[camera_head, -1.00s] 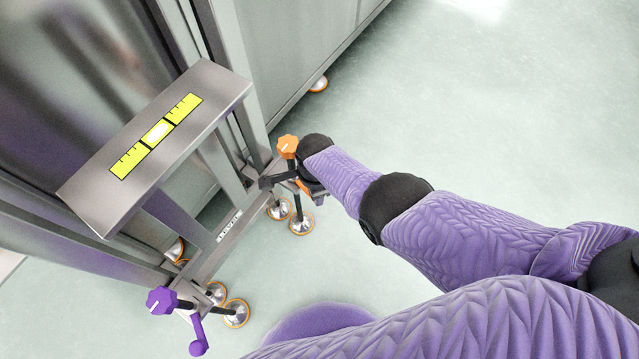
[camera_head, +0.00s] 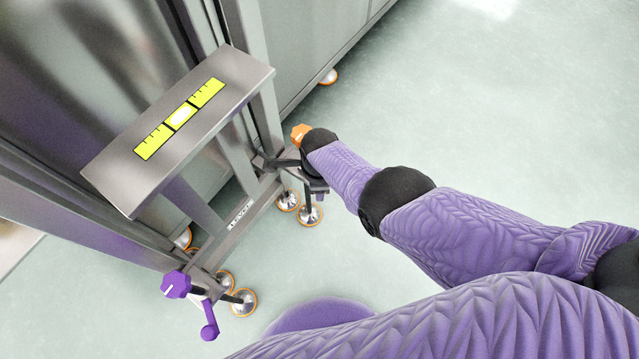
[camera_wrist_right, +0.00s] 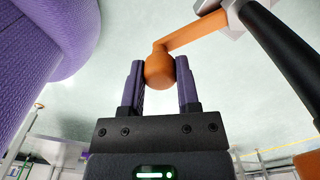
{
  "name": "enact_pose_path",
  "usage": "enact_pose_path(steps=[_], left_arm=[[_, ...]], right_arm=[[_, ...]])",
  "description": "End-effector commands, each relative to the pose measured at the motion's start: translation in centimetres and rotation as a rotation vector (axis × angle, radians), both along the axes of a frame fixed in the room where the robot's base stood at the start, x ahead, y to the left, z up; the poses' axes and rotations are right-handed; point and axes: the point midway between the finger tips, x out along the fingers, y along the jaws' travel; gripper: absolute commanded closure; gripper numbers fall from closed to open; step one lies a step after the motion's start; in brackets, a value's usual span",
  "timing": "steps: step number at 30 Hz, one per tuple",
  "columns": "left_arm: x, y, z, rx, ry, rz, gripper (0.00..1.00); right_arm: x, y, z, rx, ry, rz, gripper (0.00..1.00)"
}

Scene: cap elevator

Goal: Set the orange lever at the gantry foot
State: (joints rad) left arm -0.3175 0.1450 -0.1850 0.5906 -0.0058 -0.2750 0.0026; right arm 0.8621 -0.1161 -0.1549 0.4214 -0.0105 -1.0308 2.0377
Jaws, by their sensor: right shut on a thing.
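The orange lever (camera_wrist_right: 196,32) shows in the right wrist view as a flat arm ending in a round knob (camera_wrist_right: 159,72). My right gripper (camera_wrist_right: 160,84) is shut on that knob, with one purple finger on each side. In the head view, my right arm reaches the near right foot of the gantry (camera_head: 242,216). There an orange faceted knob (camera_head: 299,133) shows beside my dark wrist, which hides the lever. My left gripper is not in view.
A purple knob and crank lever (camera_head: 208,322) sit at the gantry's other foot. Casters (camera_head: 309,214) stand below both feet. Open floor (camera_head: 520,150) lies to the right.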

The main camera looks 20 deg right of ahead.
Motion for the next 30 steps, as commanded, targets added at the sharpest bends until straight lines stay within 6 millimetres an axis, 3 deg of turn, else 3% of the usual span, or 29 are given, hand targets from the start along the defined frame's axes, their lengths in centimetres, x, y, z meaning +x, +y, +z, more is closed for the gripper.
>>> enact_pose_path(steps=[2, 3, 7, 15, 19, 30], left_arm=[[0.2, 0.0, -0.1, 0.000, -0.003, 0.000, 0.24], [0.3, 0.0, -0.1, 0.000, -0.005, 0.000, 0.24], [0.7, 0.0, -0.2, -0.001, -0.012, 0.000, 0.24], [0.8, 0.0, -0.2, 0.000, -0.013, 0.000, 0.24], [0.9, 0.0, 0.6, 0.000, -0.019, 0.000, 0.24], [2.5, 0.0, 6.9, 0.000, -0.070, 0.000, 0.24]], right_arm=[[-0.2, 0.1, -0.1, 0.004, 0.005, -0.003, 1.00], [-0.2, 0.1, -0.1, 0.004, 0.005, -0.003, 0.53], [-0.1, 0.1, -0.1, 0.002, 0.004, -0.002, 0.26], [0.0, 0.1, 0.0, 0.002, 0.001, -0.001, 0.24], [0.0, 0.1, 1.1, 0.002, -0.001, 0.000, 0.24], [0.1, 0.1, 10.0, 0.003, -0.006, -0.001, 0.24]])
